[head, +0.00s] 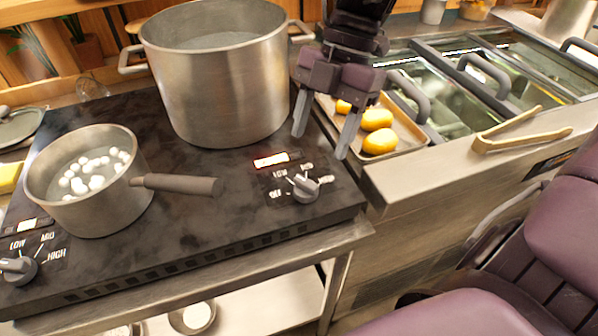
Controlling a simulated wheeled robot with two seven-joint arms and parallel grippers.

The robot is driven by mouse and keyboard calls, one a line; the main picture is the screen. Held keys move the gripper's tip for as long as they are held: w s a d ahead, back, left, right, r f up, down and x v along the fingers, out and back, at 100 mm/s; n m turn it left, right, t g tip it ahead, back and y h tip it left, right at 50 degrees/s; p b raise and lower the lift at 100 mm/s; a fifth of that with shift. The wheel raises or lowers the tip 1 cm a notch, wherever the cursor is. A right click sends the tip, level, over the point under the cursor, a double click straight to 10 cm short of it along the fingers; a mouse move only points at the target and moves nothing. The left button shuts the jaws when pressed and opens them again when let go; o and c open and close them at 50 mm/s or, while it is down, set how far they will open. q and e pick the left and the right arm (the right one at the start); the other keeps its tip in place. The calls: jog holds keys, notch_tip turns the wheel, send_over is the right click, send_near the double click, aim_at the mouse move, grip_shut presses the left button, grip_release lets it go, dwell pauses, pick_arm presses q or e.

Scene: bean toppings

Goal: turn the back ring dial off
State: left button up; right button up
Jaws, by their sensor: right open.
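A silver dial (306,190) sits on the right side of the black stovetop (225,225), with LOW, MID and OFF marked around it; its pointer seems to lie near LOW, but its exact setting is hard to read. A red indicator (271,160) glows behind it, near the large pot (215,80). A second dial (18,268) is at the far left front, beside a pale indicator. My right gripper (322,143) hangs fingers-down behind and above the right dial, its two fingers apart with nothing between them, not touching the dial. My left gripper is out of view.
A saucepan (80,180) of white pieces in liquid stands at the left, its handle (180,184) pointing right. A tray (405,142) of yellow-orange round food lies behind my right gripper. Tongs (520,135) rest on the counter.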

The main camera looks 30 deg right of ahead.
aim_at(307, 180)
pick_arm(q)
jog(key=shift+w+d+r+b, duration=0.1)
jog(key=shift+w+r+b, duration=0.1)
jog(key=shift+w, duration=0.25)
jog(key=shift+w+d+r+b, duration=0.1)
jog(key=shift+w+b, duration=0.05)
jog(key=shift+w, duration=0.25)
pick_arm(e)
jog(key=x, duration=0.7)
jog(key=shift+c, duration=0.4)
jog(key=c, duration=0.9)
